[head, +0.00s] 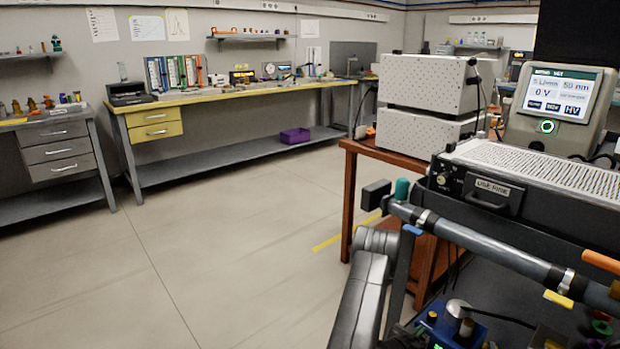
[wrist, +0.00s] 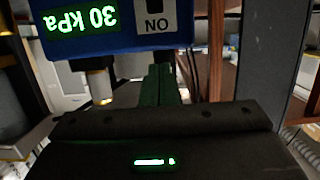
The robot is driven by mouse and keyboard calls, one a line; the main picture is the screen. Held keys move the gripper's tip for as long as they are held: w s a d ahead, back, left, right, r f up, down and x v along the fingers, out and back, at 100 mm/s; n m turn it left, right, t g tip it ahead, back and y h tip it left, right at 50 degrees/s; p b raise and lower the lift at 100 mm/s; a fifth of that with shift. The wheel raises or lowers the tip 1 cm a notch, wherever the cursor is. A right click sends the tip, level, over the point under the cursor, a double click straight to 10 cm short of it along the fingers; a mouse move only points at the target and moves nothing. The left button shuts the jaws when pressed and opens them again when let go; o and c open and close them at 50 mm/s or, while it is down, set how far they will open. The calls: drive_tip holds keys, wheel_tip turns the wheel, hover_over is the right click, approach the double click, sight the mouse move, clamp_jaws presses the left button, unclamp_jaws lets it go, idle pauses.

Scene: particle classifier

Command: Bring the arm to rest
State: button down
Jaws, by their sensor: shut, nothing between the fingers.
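My gripper (wrist: 162,72) shows in the wrist view as two green fingers pressed together, with nothing between them. It points at the space under a blue box (wrist: 125,45) with a "30 kPa" display and a switch marked "ON", both upside down. I cannot tell whether the fingers touch the box. In the head view my dark arm (head: 362,300) rises from the bottom edge, right of centre. The gripper itself cannot be made out there.
A grey tube (head: 480,243) runs across the right. Behind it stand a black unit (head: 545,200) and a screen reading "0 V" (head: 556,95). White boxes (head: 425,82) stand on a brown table (head: 350,190). A blue box (head: 445,328) sits low right. The left floor is clear.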

drive_tip(key=shift+f+v, duration=0.1)
drive_tip(key=shift+v, duration=0.7)
drive_tip(key=shift+f+v, duration=0.15)
drive_tip(key=shift+v, duration=0.6)
